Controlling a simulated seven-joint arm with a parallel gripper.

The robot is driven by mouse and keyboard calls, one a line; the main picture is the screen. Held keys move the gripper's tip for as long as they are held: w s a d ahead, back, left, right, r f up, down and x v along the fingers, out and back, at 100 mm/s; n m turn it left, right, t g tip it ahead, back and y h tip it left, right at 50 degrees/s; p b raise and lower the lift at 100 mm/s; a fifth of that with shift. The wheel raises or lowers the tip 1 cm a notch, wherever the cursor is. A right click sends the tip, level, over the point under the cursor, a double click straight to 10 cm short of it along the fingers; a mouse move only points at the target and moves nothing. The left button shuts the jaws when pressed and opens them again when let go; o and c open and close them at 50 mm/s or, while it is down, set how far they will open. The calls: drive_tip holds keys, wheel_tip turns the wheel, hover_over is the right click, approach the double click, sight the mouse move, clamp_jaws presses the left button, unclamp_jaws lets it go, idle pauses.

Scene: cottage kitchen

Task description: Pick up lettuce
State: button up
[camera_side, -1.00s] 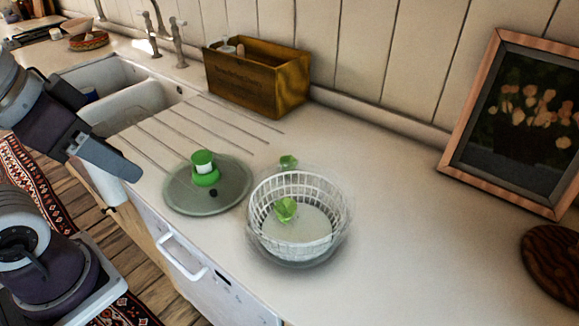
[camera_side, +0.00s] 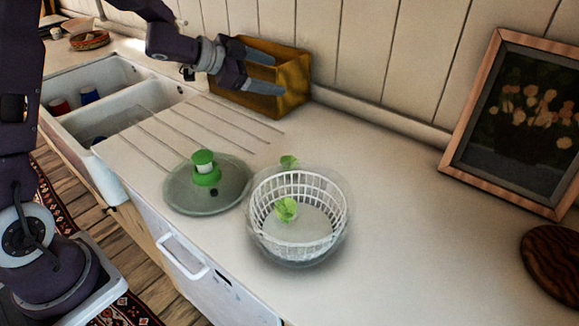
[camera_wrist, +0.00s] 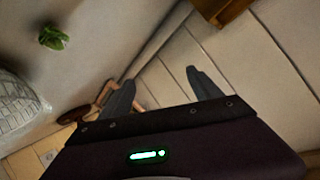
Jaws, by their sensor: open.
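One green lettuce piece (camera_side: 289,162) lies on the counter just behind the salad spinner bowl. It also shows in the wrist view (camera_wrist: 53,37) at the upper left, apart from my fingers. A second lettuce piece (camera_side: 286,209) is inside the white basket (camera_side: 262,190) of the clear bowl. My gripper (camera_side: 264,73) is open and empty, raised in front of the wooden box, to the upper left of the lettuce on the counter. Its two fingers (camera_wrist: 160,88) also show in the wrist view with nothing between them.
The spinner lid (camera_side: 179,199) with its green knob lies left of the bowl. A wooden box (camera_side: 296,88) stands against the wall. A framed picture (camera_side: 470,180) leans at the right, near a round wooden board (camera_side: 548,262). The counter right of the bowl is clear.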

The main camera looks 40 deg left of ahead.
wheel_tip(320, 180, down, 8)
drive_tip(key=s+d+m+g+h, duration=0.1)
drive_tip(key=m+g+h, duration=0.1)
drive_tip(key=g+h, duration=0.1)
drive_tip(key=m+g+h, duration=0.2)
drive_tip(key=g+h, duration=0.2)
approach(284, 159)
drive_tip(key=d+f, duration=0.1)
drive_tip(key=w+d+f, duration=0.1)
drive_tip(key=shift+d+f, duration=0.25)
drive_tip(key=shift+f, duration=0.05)
drive_tip(key=shift+x, duration=0.95)
drive_tip(key=x, duration=0.5)
drive_tip(key=shift+r, duration=0.1)
drive_tip(key=c, duration=0.8)
